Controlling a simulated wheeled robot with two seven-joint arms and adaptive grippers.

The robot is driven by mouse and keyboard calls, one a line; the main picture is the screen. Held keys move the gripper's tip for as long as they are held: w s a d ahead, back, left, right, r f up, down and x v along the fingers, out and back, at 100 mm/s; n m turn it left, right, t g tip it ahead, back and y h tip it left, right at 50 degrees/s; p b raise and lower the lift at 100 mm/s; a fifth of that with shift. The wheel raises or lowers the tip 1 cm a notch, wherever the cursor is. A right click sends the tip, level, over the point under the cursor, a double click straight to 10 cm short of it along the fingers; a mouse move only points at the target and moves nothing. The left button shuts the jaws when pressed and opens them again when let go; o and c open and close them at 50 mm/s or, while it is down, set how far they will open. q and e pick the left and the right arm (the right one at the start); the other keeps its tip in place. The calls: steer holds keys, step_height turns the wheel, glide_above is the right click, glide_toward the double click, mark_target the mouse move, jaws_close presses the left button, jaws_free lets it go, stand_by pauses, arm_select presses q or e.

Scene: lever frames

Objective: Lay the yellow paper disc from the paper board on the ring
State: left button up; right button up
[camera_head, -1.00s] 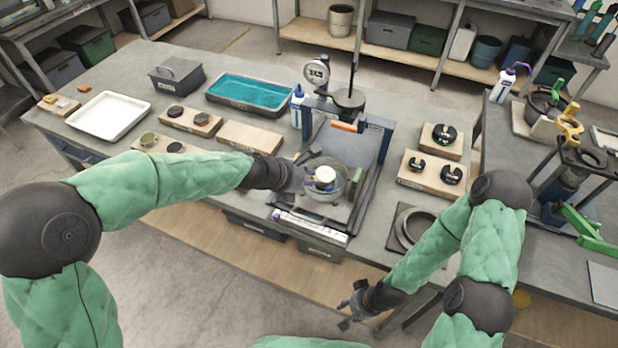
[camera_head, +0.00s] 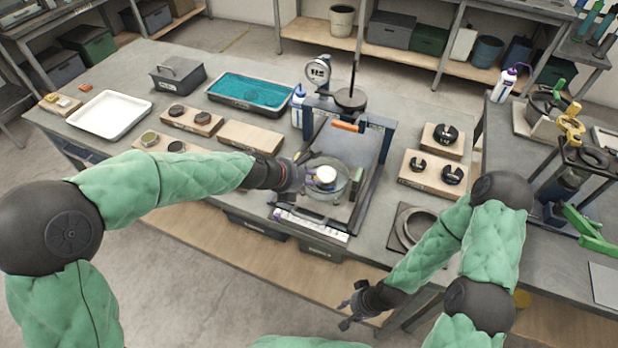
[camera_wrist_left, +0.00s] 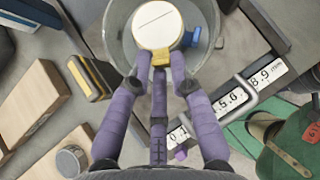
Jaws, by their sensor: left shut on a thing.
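My left gripper (camera_head: 308,176) reaches in from the left to a round, glassy ring or dish (camera_wrist_left: 118,22) at the middle of the table. In the left wrist view its purple fingers (camera_wrist_left: 160,66) are shut on the yellow edge tab of a round disc (camera_wrist_left: 157,24). The disc has a white top with a thin dark line and a yellow rim. It also shows as a pale round (camera_head: 326,174) within the ring's outline; whether it touches the ring I cannot tell. My right gripper (camera_head: 354,306) is open and empty, low in front of the table.
A grey press-like stand with a dial (camera_head: 318,71) rises behind the ring. Boards with dark discs stand left (camera_head: 192,119) and right (camera_head: 431,174); I cannot tell which is the paper board. A numbered strip (camera_head: 311,225) lies along the front. A bare board (camera_head: 250,136) lies left.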

arm_select(q)
steer(key=shift+s+f, duration=0.15)
steer(key=shift+f, duration=0.05)
steer(key=o, duration=1)
steer(key=shift+c, duration=0.2)
steer(key=shift+r, duration=0.1)
steer(key=shift+a+r, duration=0.15)
steer(key=shift+r, duration=0.05)
steer(key=v, duration=1.1)
steer(key=shift+s+r, duration=0.15)
steer(key=shift+r, duration=0.05)
